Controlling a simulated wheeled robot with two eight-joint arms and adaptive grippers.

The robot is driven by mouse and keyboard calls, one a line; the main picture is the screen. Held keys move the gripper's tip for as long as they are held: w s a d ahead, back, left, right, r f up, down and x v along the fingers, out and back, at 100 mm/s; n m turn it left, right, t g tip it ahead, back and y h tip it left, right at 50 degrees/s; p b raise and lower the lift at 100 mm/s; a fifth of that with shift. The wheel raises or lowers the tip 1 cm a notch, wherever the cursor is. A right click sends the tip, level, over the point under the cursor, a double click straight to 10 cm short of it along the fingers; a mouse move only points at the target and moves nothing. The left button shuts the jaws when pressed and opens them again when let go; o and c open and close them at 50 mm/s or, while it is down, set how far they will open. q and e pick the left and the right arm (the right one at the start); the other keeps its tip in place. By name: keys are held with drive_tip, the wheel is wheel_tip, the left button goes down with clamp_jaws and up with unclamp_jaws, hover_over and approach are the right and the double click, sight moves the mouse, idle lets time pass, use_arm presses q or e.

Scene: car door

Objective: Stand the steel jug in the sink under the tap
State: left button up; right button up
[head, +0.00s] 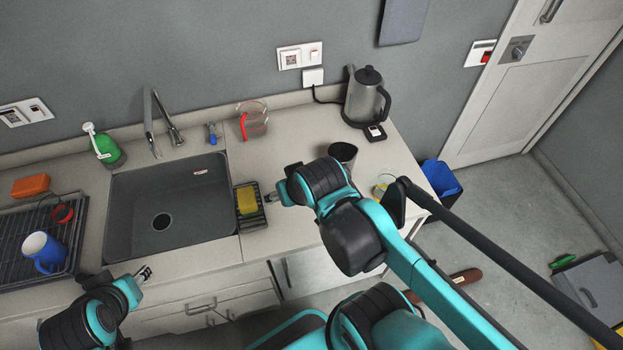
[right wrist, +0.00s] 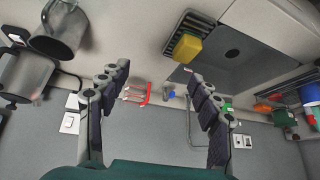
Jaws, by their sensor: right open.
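The steel jug (head: 343,153) stands on the counter right of the sink, partly hidden behind my right arm in the head view. Its grey body and handle show at the top left of the right wrist view (right wrist: 62,32). The dark sink (head: 187,220) is empty, with the tap (head: 150,125) at its back edge. My right gripper (head: 274,197) is over the counter between sink and jug, pointing left; its fingers are apart with nothing between them in the wrist view (right wrist: 158,88). My left gripper (head: 144,272) is low at the counter's front edge, too small to read.
A sponge holder with a yellow sponge (head: 247,200) sits at the sink's right edge. A glass measuring jug (head: 254,124) with a red handle and an electric kettle (head: 364,98) stand behind. A drying rack (head: 22,222) with a blue mug (head: 42,250) is left.

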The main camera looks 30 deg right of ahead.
drive_tip(key=w+d+f+m+g+p, duration=0.15)
drive_tip(key=w+d+m+g, duration=0.3)
drive_tip(key=d+m, duration=0.65)
drive_tip(key=m+g+p, duration=0.2)
drive_tip(key=m, duration=0.6)
hover_over(350, 174)
drive_tip(key=w+d, duration=0.1)
drive_tip(key=w, duration=0.1)
drive_tip(key=f, duration=0.5)
drive_tip(key=shift+s+f, duration=0.2)
drive_tip(key=shift+f, duration=0.1)
drive_tip(key=shift+m, duration=0.4)
wheel_tip(350, 174, down, 8)
drive_tip(key=shift+s+d+f+b, duration=0.1)
drive_tip(key=shift+d+b, duration=0.05)
drive_tip(key=shift+b, duration=1)
clamp_jaws()
